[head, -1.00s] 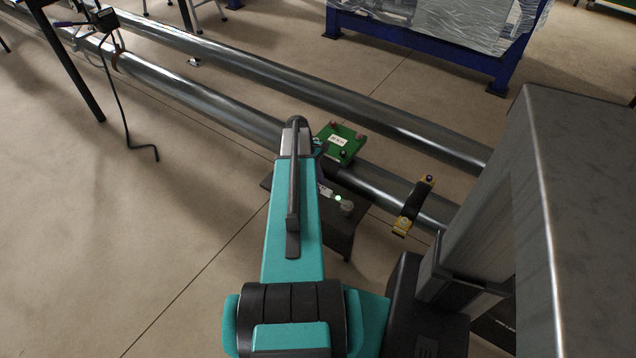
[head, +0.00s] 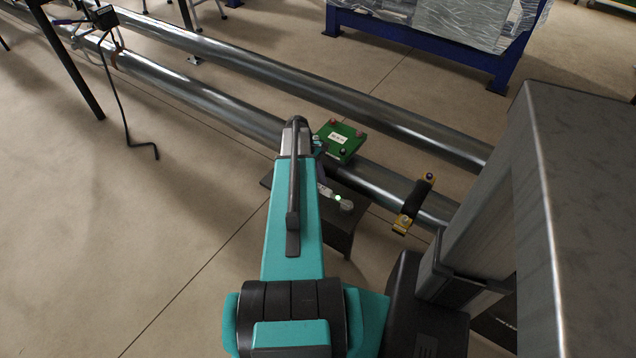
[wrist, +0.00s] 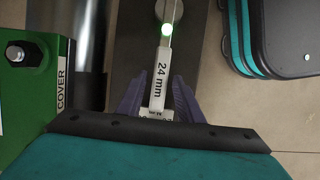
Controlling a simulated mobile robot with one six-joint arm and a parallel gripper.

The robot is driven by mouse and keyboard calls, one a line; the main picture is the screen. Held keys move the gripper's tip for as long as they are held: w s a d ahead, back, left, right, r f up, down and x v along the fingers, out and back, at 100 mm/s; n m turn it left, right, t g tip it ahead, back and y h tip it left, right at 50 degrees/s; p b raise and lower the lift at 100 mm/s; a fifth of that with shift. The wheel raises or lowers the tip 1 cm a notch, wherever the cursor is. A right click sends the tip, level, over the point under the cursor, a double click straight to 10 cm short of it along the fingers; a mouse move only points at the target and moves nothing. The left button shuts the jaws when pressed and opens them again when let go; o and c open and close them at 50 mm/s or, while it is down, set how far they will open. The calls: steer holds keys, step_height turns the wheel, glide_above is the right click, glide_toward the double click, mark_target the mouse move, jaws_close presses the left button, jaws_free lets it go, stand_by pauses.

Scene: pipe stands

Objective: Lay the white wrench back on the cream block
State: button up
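The white wrench (wrist: 160,72), labelled "24 mm", lies lengthwise between the two purple-grey fingers of my gripper (wrist: 159,88) in the wrist view. The fingers look closed on its handle. Its far end reaches a round grey fitting (wrist: 169,8) at the top edge, and a green light glows near that end. I cannot make out the cream block in either view.
A dark stand (head: 343,232) is under the wrench. A green cover (head: 340,141) with knobs sits close left of my gripper in the wrist view. Long steel pipes (head: 240,117) run behind. A black-and-yellow clamp (head: 415,205) is on the near pipe.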

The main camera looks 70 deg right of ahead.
steer(key=shift+o, duration=0.4)
steer(key=shift+p+v, duration=1.7)
steer(key=shift+v, duration=0.85)
steer(key=v, duration=1.3)
steer(key=shift+w+r, duration=0.2)
steer(key=shift+r, duration=0.15)
